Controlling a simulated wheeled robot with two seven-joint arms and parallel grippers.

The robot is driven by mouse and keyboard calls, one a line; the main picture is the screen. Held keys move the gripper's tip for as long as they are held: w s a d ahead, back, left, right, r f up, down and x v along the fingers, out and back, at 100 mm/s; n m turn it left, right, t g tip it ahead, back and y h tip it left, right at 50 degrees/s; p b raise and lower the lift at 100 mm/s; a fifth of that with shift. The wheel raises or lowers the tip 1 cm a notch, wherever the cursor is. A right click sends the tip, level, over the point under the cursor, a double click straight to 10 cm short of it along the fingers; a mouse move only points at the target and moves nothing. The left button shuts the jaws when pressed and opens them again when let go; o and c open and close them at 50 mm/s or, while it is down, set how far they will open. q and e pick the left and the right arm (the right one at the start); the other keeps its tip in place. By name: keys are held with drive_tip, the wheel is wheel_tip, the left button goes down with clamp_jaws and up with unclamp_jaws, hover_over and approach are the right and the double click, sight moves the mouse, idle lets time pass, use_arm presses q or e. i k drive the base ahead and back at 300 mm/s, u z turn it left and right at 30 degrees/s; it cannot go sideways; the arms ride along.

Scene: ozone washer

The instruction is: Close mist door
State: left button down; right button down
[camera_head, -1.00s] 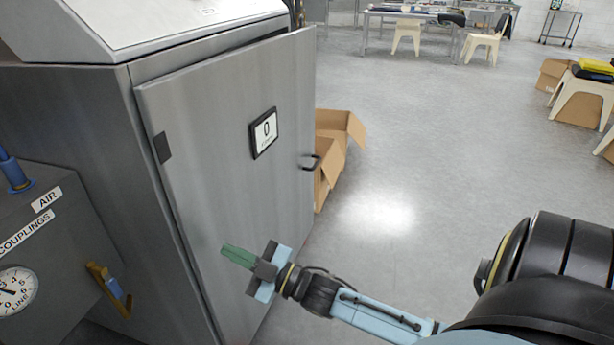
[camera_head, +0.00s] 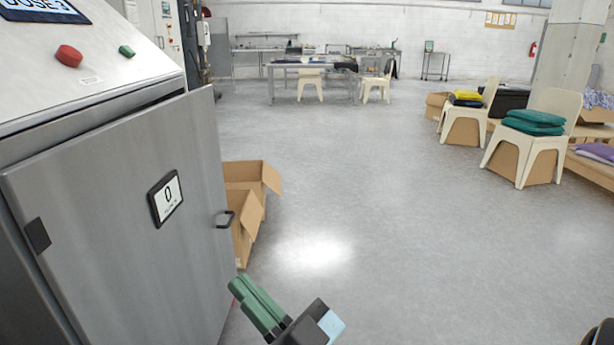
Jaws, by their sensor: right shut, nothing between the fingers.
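The grey metal mist door (camera_head: 125,215) fills the left of the head view. My right gripper (camera_head: 247,296) is at the bottom of the view, just right of the door's lower right edge. Its green fingers are together and empty, below the handle. I cannot tell whether they touch the door. My left gripper is out of view.
The floor (camera_head: 370,220) to the right is clear. Chairs (camera_head: 535,135) with folded cloths stand at the right, and a table (camera_head: 310,68) is at the back.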

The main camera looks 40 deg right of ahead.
sight(133, 212)
drive_tip(key=z, duration=1.65)
drive_tip(key=i, duration=1.7)
drive_tip(key=u, duration=2.8)
